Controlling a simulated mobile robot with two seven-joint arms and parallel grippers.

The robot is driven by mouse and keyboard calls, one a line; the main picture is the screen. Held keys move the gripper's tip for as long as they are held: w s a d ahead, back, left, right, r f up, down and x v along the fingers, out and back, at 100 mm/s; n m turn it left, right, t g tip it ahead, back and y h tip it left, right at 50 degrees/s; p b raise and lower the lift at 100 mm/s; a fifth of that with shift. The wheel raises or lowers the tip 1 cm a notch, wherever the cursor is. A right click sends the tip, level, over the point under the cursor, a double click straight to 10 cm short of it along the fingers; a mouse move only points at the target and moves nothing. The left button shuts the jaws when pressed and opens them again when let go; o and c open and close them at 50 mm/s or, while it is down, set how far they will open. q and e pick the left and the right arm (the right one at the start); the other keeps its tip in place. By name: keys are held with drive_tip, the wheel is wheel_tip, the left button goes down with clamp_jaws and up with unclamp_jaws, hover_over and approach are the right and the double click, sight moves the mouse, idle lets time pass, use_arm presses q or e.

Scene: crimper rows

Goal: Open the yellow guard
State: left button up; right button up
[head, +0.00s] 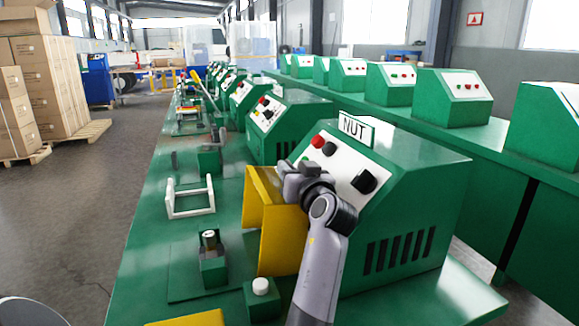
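The yellow guard (281,244) is a bent upright sheet in front of the nearest green machine (405,200), which bears a sign reading NUT (355,129). The gripper appears to touch or nearly touch the guard. Its fingertips are hard to make out, so I cannot tell whether they are open or shut.
A green block with a metal post (212,260) and a white button on a green box (261,287) stand near the guard. A white frame (190,197) lies farther back. Several similar machines line the bench. Another yellow piece (190,318) shows at the bottom edge.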

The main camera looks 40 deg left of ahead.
use_arm(q)
drive_tip(key=shift+w+a, duration=0.15)
drive_tip(key=shift+a, duration=0.15)
clamp_jaws()
